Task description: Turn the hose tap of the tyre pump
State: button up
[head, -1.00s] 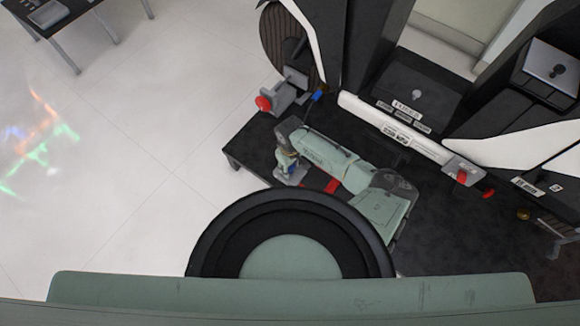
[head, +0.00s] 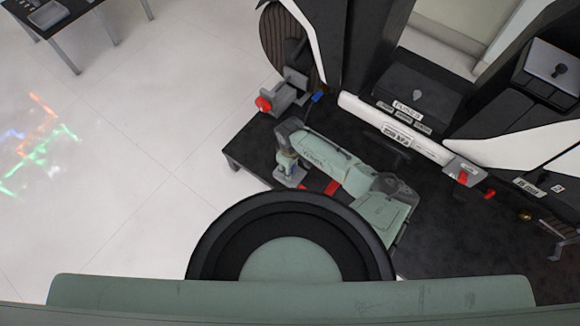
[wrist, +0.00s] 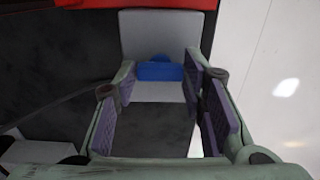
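In the wrist view, a blue tap piece (wrist: 160,71) sits on a grey block (wrist: 147,32), below a red body (wrist: 135,3) at the top edge. My gripper (wrist: 160,82) is open, with its purple-padded fingers to the left and right of the blue piece. I see a gap at each side, and whether either pad touches it is not clear. In the head view, my gripper (head: 288,167) is low near the platform's left edge, beside a red part (head: 332,187). The arm hides most of that part, and I cannot make out the tap there.
A grey fixture with a red knob (head: 264,104) stands at the platform corner, with a small blue part (head: 318,96) beside it. A white bar (head: 395,128) crosses behind my arm. Pale floor (head: 130,170) lies open at left.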

jog(key=o, duration=0.4)
jog(key=shift+r, duration=0.15)
notch_tip(320, 180, up, 12)
dwell(0.4)
dwell(0.4)
